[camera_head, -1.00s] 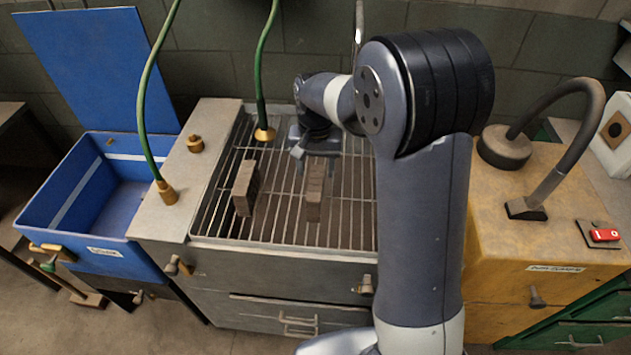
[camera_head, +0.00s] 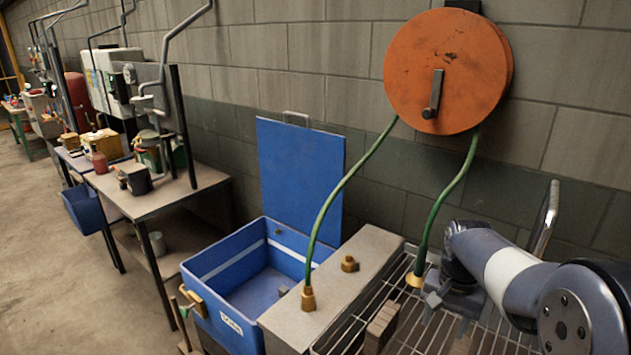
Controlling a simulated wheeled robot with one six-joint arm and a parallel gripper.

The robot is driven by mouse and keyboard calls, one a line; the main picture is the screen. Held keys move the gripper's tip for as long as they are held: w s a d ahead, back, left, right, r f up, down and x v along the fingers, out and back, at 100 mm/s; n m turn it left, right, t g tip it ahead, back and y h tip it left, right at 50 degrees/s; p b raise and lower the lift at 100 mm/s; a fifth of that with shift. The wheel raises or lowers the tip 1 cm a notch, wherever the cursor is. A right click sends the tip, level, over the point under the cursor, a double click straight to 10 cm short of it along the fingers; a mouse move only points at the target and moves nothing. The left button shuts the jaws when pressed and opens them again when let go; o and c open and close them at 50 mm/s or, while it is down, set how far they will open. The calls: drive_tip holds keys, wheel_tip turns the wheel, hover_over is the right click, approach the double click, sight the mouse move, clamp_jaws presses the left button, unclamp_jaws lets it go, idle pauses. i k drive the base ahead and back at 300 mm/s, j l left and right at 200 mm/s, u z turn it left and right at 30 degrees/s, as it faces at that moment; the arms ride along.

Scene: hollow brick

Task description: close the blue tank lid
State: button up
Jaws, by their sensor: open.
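The blue tank (camera_head: 215,262) stands left of the grated bench and is open at the top. Its blue lid (camera_head: 301,178) stands upright at the tank's back, near the wall, with a metal handle (camera_head: 296,117) on its top edge. My gripper (camera_head: 447,303) is at the lower right over the wire grate, to the right of the tank and apart from the lid. It is open; its fingertips are small and partly hidden by the arm.
A brown brick (camera_head: 381,326) stands on the grate (camera_head: 415,335). A work table (camera_head: 160,195) stands left of the tank. Floor at left is clear.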

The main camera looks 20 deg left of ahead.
sight(301, 167)
drive_tip(key=u, duration=1.1)
